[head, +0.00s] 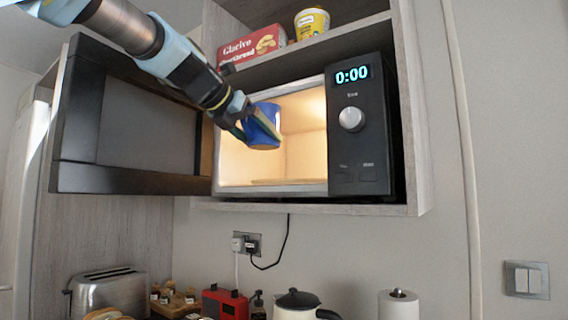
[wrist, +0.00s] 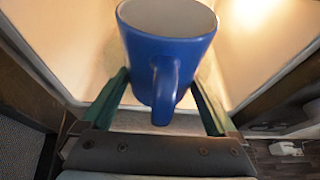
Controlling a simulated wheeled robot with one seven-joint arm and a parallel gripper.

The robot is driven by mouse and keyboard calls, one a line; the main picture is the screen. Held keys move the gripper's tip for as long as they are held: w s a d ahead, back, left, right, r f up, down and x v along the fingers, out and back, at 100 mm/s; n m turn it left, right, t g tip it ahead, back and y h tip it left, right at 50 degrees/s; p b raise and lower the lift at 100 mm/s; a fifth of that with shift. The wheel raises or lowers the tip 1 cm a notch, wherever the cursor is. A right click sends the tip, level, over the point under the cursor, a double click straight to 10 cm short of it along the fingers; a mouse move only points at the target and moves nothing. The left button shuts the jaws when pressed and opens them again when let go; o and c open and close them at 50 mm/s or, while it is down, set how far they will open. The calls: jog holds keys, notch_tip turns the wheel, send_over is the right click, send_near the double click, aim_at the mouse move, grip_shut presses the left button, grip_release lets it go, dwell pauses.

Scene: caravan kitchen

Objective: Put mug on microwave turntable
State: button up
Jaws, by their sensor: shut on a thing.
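A blue mug (head: 262,126) is held in front of the open, lit microwave (head: 362,128). My gripper (head: 250,130) is shut on the mug. In the wrist view the mug (wrist: 166,58) sits between the two green fingers of my gripper (wrist: 166,95), with its handle toward my wrist and its pale inside showing. The mug looks tilted in the head view. The turntable (head: 285,181) shows as a thin edge on the cavity floor, below the mug. The microwave door (head: 135,120) is swung open to the left.
A red shortbread box (head: 252,46) and a yellow tub (head: 312,23) stand on the shelf above. The microwave's side walls and control panel bound the opening. Below are a toaster (head: 108,292), a kettle (head: 297,306) and a paper roll (head: 398,305). The cavity looks otherwise empty.

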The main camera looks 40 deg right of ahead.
jog(key=p+x, duration=0.1)
jog(key=x, duration=0.2)
jog(key=r+p+x, duration=0.1)
jog(key=x, duration=0.2)
jog(key=p+x, duration=0.1)
jog(key=x, duration=0.2)
jog(key=shift+d+r, duration=0.3)
jog(key=shift+d, duration=0.2)
jog(key=shift+w+f, duration=0.1)
jog(key=shift+f, duration=1.9)
jog(key=shift+d+f, duration=0.2)
jog(key=shift+f, duration=0.35)
jog(key=shift+f, duration=0.15)
jog(key=o, duration=1.6)
jog(key=shift+c, duration=0.2)
